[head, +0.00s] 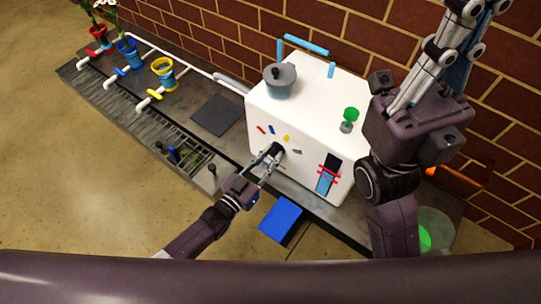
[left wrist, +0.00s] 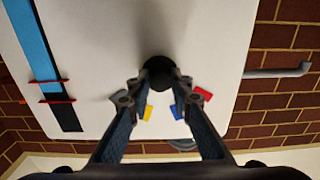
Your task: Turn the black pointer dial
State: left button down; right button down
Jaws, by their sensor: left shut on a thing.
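The black pointer dial (head: 278,149) is on the front face of a white box-shaped machine (head: 325,100). My left gripper (head: 271,156) is shut on the dial, one finger on each side. In the left wrist view the dial (left wrist: 159,70) shows as a dark round knob between the fingertips (left wrist: 155,87). Red (head: 262,130), blue (head: 271,129), yellow (head: 287,138) and grey (head: 297,152) marks sit around it. Which mark the pointer faces is hidden. My right gripper (head: 465,35) is raised at the upper right, away from the dial; its fingertips run to the frame's top edge.
A grey pot (head: 280,82) and a green cup-like piece (head: 350,118) are on the machine. A blue strip with red brackets (head: 327,175) is right of the dial. A blue pad (head: 281,220) lies below. Pipes with coloured valves (head: 121,71) and flower pots stand left.

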pick_arm(q)
jog(key=shift+f, duration=0.1)
jog(key=c, duration=1.7)
grip_release()
jog(key=shift+c, duration=0.2)
jog(key=shift+s+a, duration=0.1)
jog(key=v, duration=1.1)
jog(key=shift+s+a, duration=0.25)
jog(key=shift+s, duration=0.05)
